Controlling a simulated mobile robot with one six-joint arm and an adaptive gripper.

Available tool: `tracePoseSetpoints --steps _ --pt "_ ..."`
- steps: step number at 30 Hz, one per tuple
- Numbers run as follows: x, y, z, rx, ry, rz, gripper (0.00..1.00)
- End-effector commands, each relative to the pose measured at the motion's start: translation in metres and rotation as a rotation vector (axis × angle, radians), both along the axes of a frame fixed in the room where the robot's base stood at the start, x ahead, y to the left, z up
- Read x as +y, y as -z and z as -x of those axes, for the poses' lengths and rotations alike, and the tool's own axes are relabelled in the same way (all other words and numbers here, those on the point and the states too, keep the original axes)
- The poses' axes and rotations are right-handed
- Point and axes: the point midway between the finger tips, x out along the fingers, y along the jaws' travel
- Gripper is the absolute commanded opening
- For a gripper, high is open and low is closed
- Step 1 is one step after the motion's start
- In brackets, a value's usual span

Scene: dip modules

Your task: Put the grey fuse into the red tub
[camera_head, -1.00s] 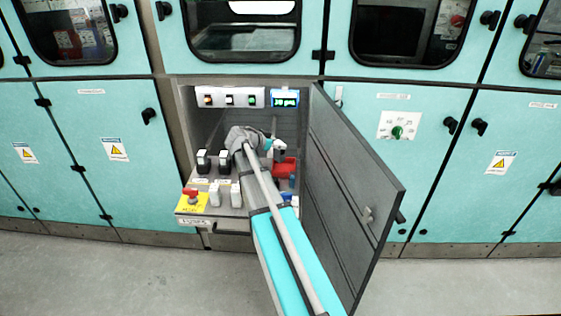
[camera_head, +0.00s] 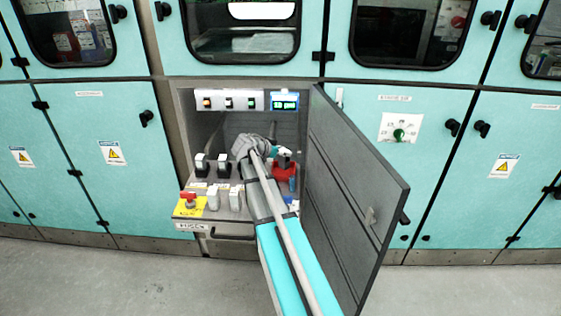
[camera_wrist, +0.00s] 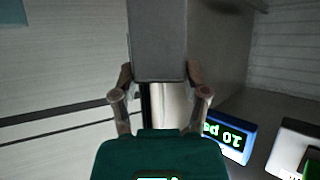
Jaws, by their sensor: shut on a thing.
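The grey fuse (camera_wrist: 158,42) is a large grey block in the wrist view, held between the two fingers of my gripper (camera_wrist: 160,88). In the head view my gripper (camera_head: 284,155) is inside the open cabinet, over or just behind the red tub, with little gap visible between them. The red tub (camera_head: 283,174) stands on the right part of the cabinet shelf, by the open door. Its inside and the fuse's exact height over it are hard to make out.
The open grey door (camera_head: 352,190) stands close on the right. Black and white modules (camera_head: 222,163), white blocks (camera_head: 213,197) and a red knob on a yellow plate (camera_head: 189,205) stand left of my arm. A lit display (camera_head: 285,101) is at the back.

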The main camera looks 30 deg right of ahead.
Motion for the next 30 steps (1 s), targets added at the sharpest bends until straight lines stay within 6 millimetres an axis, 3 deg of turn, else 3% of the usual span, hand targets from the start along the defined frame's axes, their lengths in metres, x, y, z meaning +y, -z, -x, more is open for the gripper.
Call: tracePoseSetpoints --steps 9,27,28,30 --pt "0.001 0.028 0.000 0.000 -0.001 0.000 0.02" --pt "0.001 0.033 0.000 0.000 -0.001 0.000 0.02" --pt "0.001 0.033 0.000 0.000 -0.001 0.000 0.61" --pt "0.001 0.032 0.000 0.000 -0.001 0.000 0.74"
